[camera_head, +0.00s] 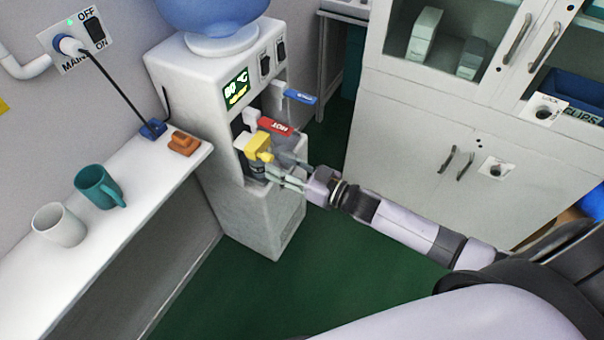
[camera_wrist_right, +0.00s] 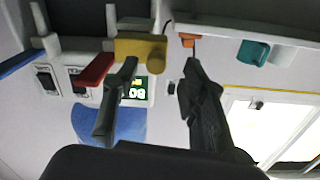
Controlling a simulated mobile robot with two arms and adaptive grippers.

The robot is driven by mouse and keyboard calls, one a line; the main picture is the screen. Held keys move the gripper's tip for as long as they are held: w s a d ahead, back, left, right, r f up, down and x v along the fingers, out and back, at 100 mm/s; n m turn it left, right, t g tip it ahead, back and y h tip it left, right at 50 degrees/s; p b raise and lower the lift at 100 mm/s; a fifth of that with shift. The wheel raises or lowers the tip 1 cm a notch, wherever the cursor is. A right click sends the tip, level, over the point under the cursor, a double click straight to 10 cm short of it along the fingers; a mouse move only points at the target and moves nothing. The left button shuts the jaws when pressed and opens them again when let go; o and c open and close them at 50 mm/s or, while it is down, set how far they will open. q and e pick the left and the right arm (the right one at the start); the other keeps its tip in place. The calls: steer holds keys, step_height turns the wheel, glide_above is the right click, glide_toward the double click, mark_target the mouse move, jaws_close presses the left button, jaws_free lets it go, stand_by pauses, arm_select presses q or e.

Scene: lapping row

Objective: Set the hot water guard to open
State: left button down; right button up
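The hot water guard is a yellow piece (camera_head: 257,145) on the front of the white water dispenser (camera_head: 215,120), just below the red lever marked HOT (camera_head: 276,126). My right gripper (camera_head: 272,170) reaches in from the right, with its fingers at the lower right of the guard. In the right wrist view, which looks upside down, the fingers (camera_wrist_right: 160,66) are spread with nothing held between them. The yellow guard (camera_wrist_right: 143,48) shows beyond the left finger's tip, partly across the gap; I cannot tell whether they touch. My left gripper is not in view.
A blue lever (camera_head: 300,97) sits right of the red one. A lit display (camera_head: 236,90) and two black switches are above. A shelf (camera_head: 150,195) on the left holds a teal mug (camera_head: 98,186) and a white mug (camera_head: 59,225). A cabinet (camera_head: 400,140) stands at the right.

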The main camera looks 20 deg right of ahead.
steer(key=v, duration=0.7)
steer(key=shift+s+d, duration=0.2)
steer(key=shift+s, duration=0.05)
steer(key=s+d+f+m+g+h, duration=0.1)
steer(key=s+d+f+h, duration=0.2)
steer(key=f, duration=0.6)
steer(key=s+d+f+m+g+h, duration=0.1)
steer(key=s+d+f+g+h, duration=0.15)
steer(key=f, duration=0.75)
steer(key=s+d+f+m+g+h, duration=0.1)
steer(key=s+d+f+h, duration=0.2)
steer(key=f, duration=0.6)
steer(key=s+f+g+h, duration=0.2)
steer(key=s+f+g, duration=0.2)
steer(key=s+f, duration=0.95)
steer(key=s+a+f+g, duration=0.2)
steer(key=s+a, duration=0.1)
steer(key=s, duration=0.5)
steer(key=s+a+f+g, duration=0.2)
steer(key=s+f+g, duration=0.1)
steer(key=s, duration=0.6)
steer(key=shift+s+a+f, duration=0.15)
steer(key=shift+a+f, duration=0.05)
steer(key=shift+a, duration=0.15)
